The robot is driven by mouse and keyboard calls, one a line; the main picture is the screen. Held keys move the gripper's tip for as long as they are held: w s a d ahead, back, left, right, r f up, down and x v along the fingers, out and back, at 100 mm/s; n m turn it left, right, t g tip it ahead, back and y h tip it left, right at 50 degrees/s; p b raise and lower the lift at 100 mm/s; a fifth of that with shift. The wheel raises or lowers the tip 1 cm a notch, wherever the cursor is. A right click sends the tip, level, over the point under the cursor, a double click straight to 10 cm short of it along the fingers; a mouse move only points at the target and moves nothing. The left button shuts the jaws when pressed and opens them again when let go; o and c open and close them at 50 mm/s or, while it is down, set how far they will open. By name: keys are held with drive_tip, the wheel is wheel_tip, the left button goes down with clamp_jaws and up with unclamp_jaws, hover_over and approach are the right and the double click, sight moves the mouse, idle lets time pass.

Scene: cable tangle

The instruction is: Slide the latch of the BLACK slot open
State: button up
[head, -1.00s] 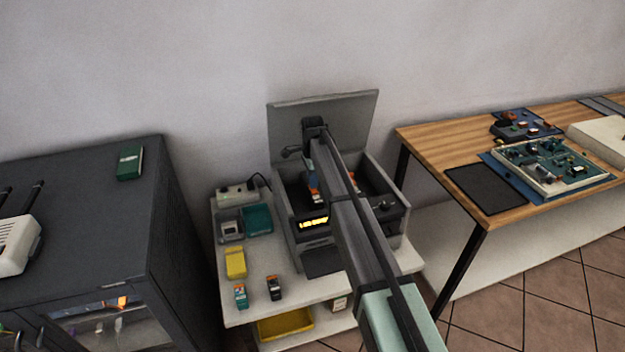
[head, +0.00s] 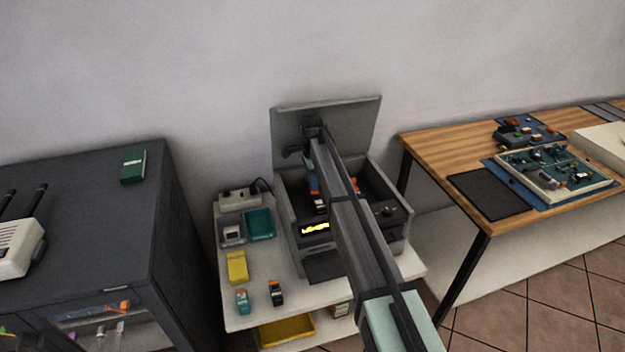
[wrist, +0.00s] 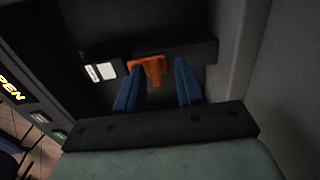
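An orange latch (wrist: 149,69) shows in the wrist view on a black block with a white label (wrist: 101,72), inside the open printer (head: 398,240). I take this block to be in the BLACK slot, but its colour name cannot be read. My gripper (wrist: 160,67) has two blue fingers spread apart, with the orange latch between them in the picture, nearer the left finger. Whether a finger touches the latch cannot be told. In the head view my arm covers much of the printer's inside, and blue finger (head: 311,180) shows beside it.
The raised printer lid (head: 355,125) stands behind my arm, and the printer walls are close around the gripper. A lit yellow display (head: 315,228) is on the printer front. Two small cartridges, teal (head: 242,301) and black (head: 276,293), stand on the white table (head: 258,315).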

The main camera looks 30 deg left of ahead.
drive_tip(key=shift+r, duration=0.1)
wheel_tip(320, 180, up, 14)
drive_tip(key=shift+f, duration=0.2)
idle(0.4)
drive_tip(key=shift+d, duration=0.1)
idle(0.3)
drive_tip(key=s+d+f+n+g+y, duration=0.1)
drive_tip(key=s+d+f+n+y, duration=0.1)
drive_tip(key=s+d+f, duration=0.75)
drive_tip(key=s+d+f+n+g+y, duration=0.1)
drive_tip(key=s+d+f, duration=0.4)
drive_tip(key=s+d, duration=1)
drive_tip(key=s+d+f+n+g+h, duration=0.1)
drive_tip(key=s+d+f, duration=0.4)
drive_tip(key=d+f, duration=0.7)
drive_tip(key=s+d+f+n+g+h, duration=0.15)
drive_tip(key=s+d+f, duration=0.25)
drive_tip(key=d+f, duration=0.8)
drive_tip(key=s+d+f+n+g, duration=0.1)
drive_tip(key=s+d+f, duration=0.4)
drive_tip(key=s+f, duration=0.2)
drive_tip(key=s+d+f+n+g, duration=0.1)
drive_tip(key=s+d+f+n, duration=0.1)
drive_tip(key=s+d+f, duration=0.4)
drive_tip(key=s+f, duration=0.1)
drive_tip(key=s, duration=0.4)
drive_tip(key=shift+s+d, duration=0.15)
